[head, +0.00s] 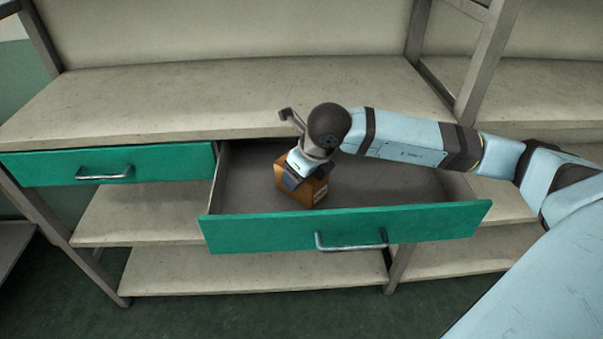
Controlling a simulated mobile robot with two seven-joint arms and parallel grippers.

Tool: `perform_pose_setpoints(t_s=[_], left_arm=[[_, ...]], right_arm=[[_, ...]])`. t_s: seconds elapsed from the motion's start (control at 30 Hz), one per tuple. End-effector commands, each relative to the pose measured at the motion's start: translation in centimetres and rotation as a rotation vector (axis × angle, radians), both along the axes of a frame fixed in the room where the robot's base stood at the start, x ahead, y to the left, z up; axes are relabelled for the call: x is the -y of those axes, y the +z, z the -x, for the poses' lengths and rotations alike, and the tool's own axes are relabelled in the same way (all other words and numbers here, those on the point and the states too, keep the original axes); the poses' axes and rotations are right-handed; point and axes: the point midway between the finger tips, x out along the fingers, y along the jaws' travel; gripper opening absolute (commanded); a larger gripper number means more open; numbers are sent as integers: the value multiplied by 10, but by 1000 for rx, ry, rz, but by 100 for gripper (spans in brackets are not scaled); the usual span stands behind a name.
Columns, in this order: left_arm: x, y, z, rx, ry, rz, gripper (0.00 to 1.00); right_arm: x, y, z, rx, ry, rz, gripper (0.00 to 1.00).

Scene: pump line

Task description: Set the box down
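A small orange-brown box (311,194) with a pale label is inside the open green-fronted drawer (270,232), toward its left side. My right gripper (294,180) is over the box, against its upper left part. The wrist hides the fingertips and the top of the box, so I cannot tell whether the fingers are closed on it. I also cannot tell whether the box touches the drawer floor. My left gripper is not in view.
A second green drawer (110,166) at the left is shut. The worktop (200,95) above is bare, and open lower shelves (250,269) lie below. The drawer's right part is free under my arm. A grey upright (487,65) stands at the right.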

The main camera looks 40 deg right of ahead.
Motion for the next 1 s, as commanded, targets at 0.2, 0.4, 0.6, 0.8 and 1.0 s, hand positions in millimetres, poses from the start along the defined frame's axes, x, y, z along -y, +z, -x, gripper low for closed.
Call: perform_pose_setpoints(t_s=[0.2,0.4,0.6,0.8,1.0], left_arm=[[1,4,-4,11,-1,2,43],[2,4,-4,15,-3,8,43],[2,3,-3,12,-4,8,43],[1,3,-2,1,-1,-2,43],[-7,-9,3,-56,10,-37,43]], right_arm=[[0,1,0,1,0,0,34],[0,-1,0,0,0,0,84],[0,-1,0,0,0,0,89],[0,5,1,1,0,0,89],[4,39,13,3,0,1,89]])
